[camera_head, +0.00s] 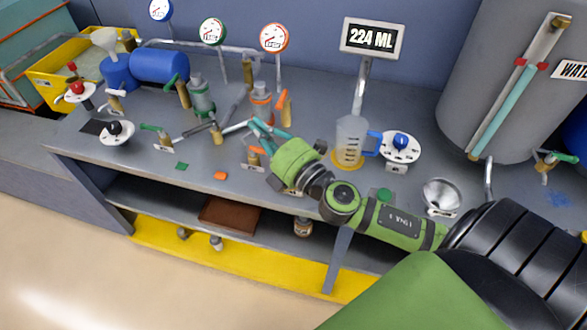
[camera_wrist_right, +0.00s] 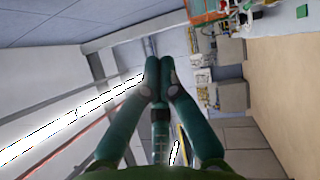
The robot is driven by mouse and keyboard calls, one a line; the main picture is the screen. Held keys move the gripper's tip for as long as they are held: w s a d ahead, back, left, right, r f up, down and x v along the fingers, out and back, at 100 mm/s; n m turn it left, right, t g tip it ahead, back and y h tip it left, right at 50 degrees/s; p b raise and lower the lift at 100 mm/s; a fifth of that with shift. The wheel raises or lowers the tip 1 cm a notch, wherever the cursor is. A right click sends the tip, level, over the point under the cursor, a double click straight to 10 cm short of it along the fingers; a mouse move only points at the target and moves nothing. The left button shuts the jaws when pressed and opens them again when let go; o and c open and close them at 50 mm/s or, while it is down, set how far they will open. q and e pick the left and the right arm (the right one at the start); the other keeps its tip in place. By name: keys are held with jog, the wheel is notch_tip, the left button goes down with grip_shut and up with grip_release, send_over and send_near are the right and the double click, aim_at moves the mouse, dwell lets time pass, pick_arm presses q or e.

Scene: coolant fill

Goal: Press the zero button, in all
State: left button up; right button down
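A digital display (camera_head: 371,38) on a post reads 224 ML. A clear measuring jug (camera_head: 351,139) with a blue handle stands on a yellow-rimmed round base below it. A round green button-like piece (camera_head: 384,194) shows at the bench front, partly behind my right arm; I cannot tell for sure that it is the zero button. My right gripper (camera_head: 262,130) is over the bench, left of the jug and away from that green piece. In the wrist view its two fingertips (camera_wrist_right: 159,75) meet, with nothing visible between them. My left gripper is not in view.
Small valves with coloured handles, a blue knob (camera_head: 401,140), a black knob (camera_head: 114,128) and a funnel (camera_head: 442,194) stand on the grey bench (camera_head: 318,93). Gauges (camera_head: 273,38) rise at the back. A large grey tank (camera_head: 465,60) is at right.

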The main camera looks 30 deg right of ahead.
jog(key=s+a+n+g+y, duration=0.1)
jog(key=a+n+g+y, duration=0.65)
jog(key=n, duration=0.95)
jog(key=d+f+n+g+h, duration=0.1)
jog(key=d+f+n+h, duration=0.2)
jog(key=d, duration=0.5)
jog(key=d+f+n+g+h, duration=0.2)
jog(key=d+f+n+h, duration=0.2)
jog(key=d+n, duration=0.3)
jog(key=shift+w+d+f, duration=0.15)
jog(key=shift+d+f, duration=0.25)
jog(key=shift+f, duration=0.15)
notch_tip(320, 180, down, 8)
jog(key=b, duration=0.5)
jog(key=shift+f+b, duration=0.3)
jog(key=shift+b, duration=0.15)
